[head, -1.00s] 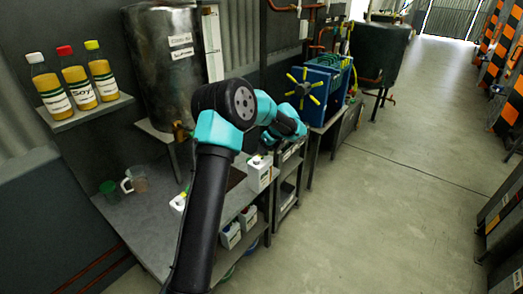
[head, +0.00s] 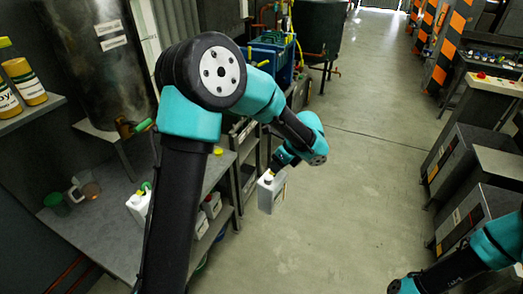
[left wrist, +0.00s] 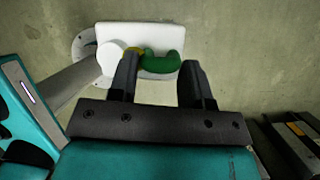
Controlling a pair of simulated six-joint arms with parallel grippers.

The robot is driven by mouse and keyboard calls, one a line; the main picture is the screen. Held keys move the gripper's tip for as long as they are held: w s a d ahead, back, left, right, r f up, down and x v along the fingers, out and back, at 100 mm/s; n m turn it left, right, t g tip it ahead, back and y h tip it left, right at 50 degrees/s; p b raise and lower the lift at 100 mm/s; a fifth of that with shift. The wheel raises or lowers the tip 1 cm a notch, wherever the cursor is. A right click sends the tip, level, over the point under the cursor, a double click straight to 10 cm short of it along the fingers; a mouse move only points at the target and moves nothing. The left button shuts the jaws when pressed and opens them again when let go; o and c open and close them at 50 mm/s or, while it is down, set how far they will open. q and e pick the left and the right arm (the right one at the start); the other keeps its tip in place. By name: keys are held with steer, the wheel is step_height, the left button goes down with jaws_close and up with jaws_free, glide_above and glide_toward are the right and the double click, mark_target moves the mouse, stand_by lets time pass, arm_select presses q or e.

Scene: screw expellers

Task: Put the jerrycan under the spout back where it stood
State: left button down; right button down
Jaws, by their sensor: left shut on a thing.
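A white jerrycan (head: 270,193) with a yellow cap hangs from my left gripper (head: 277,171), over the open floor beside the bench. In the left wrist view the jerrycan (left wrist: 112,36) is seen from above, with a green handle between the fingers of my left gripper (left wrist: 158,75). Another white jerrycan (head: 137,208) with green on top stands on the bench (head: 105,235), below the tank's spout (head: 124,128) in the picture and partly hidden by my left arm. My right arm shows at the lower right; its gripper is out of view.
A green cup (head: 55,203) and a clear jug (head: 88,187) stand on the bench. More jerrycans (head: 211,205) sit on the shelf below. Oil bottles (head: 25,80) stand on the wall shelf. Grey cabinets (head: 470,195) line the right; the floor between is clear.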

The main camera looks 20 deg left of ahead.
arm_select(q)
steer(key=s+d, duration=1)
steer(key=shift+r+m, duration=0.3)
steer(key=shift+m, duration=0.1)
